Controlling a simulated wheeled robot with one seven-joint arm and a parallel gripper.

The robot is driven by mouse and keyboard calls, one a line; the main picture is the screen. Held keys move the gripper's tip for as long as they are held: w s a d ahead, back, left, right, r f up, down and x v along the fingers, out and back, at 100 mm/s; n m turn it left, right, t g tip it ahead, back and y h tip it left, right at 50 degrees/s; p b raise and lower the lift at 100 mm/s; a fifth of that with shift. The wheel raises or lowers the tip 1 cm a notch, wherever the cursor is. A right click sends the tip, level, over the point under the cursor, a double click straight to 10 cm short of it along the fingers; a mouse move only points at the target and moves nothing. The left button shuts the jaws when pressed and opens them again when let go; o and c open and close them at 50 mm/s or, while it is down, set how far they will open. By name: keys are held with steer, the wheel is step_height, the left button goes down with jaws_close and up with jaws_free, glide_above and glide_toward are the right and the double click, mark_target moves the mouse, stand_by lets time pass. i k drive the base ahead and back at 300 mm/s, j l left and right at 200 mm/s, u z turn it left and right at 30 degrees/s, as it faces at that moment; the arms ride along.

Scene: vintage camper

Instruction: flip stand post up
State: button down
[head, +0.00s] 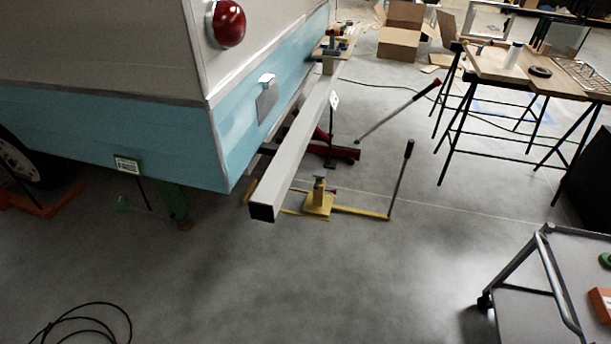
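I cannot tell for sure which piece is the stand post. A green upright post (173,203) stands under the lower edge of the blue-and-cream camper, its foot near the floor. A small yellow stand (318,203) with a short upright centre sits on the floor, right of the end of a long grey beam (290,152). A yellow bar runs from it to a dark upright handle (402,172). A thin black post (331,130) with a white tag stands beside the beam. My gripper is not in view.
A red floor jack (335,151) with a long slanted handle lies behind the yellow stand. A grey cart (545,270) is at the lower right, a trestle table (490,62) at the upper right. A black cable coils at the lower left. The foreground floor is largely clear.

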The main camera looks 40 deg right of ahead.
mark_target(320, 174)
steer(key=i+j+z, duration=0.1)
steer(key=i+z, duration=0.15)
steer(key=i, duration=0.95)
steer(key=i+l+z, duration=0.15)
steer(key=i+l, duration=0.4)
steer(key=l, duration=0.15)
steer(key=i+l+z, duration=0.1)
steer(key=i+l, duration=0.5)
steer(key=l, duration=0.1)
